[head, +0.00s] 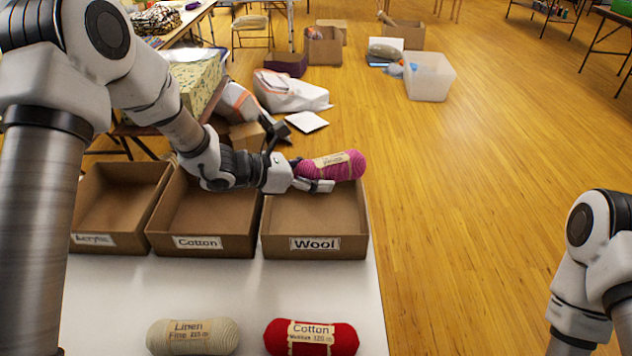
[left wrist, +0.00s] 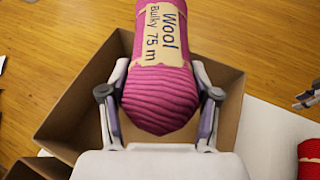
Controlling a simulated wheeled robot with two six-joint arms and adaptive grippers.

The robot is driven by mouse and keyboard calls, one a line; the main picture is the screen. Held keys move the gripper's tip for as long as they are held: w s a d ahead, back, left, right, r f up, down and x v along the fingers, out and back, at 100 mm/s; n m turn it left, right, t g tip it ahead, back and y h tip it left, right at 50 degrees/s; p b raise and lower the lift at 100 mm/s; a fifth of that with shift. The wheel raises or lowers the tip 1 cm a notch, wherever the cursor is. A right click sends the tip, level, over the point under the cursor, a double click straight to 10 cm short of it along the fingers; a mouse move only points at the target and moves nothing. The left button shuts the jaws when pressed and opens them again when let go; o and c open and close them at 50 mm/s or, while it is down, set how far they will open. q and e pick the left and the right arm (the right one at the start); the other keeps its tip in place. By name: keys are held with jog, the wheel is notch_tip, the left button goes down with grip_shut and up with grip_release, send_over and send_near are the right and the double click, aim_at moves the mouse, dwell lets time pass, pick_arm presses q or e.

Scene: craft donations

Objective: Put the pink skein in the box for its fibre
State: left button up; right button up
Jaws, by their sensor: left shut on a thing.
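My left gripper (head: 311,183) is shut on the pink skein (head: 347,166), whose label reads "Wool Bulky 75 m" in the left wrist view (left wrist: 163,85). The gripper holds it above the far part of the box labelled Wool (head: 315,246), at the right of the row. The skein also shows over that box's inside in the left wrist view. All the visible box floors look empty.
A cream skein labelled Linen (head: 193,337) and a red skein labelled Cotton (head: 311,338) lie on the white table (head: 240,290) in front of the boxes. Beyond the table are a clear plastic tub (head: 429,77), cardboard boxes and bags on the wooden floor.

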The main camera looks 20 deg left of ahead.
pick_arm(q)
notch_tip(320, 180, down, 3)
jog(key=shift+r, duration=0.1)
jog(key=shift+s+b, duration=0.1)
jog(key=shift+b, duration=0.2)
jog(key=shift+f+b, duration=0.45)
jog(key=shift+f, duration=0.15)
jog(key=o, duration=1.1)
jog(key=shift+o, duration=0.2)
jog(key=shift+r, duration=0.1)
